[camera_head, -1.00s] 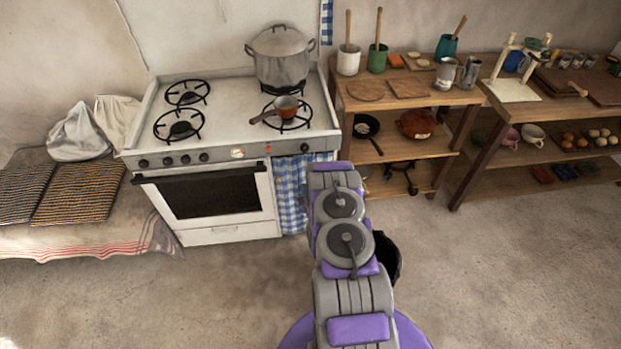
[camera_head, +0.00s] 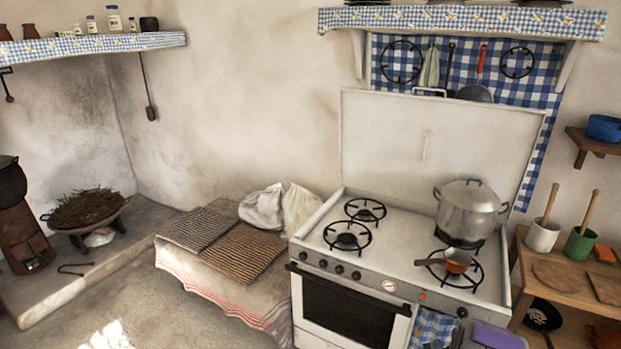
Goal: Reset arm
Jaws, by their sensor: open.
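Only a small grey and purple part of my arm shows, at the bottom right edge of the head view, in front of the stove's right corner. My gripper is out of the frame, so its jaws cannot be seen. The white stove (camera_head: 400,258) stands right of centre with its lid raised against the wall. A large lidded metal pot (camera_head: 467,211) sits on its back right burner. A small copper-coloured pan (camera_head: 457,261) with a wooden handle sits on the front right burner.
A low bench with a striped cloth (camera_head: 205,285) and woven mats (camera_head: 240,251) stands left of the stove. A wooden shelf table (camera_head: 560,270) with mortars is at the right. A hearth ledge (camera_head: 80,280) is at the far left. Bare floor shows at the bottom left.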

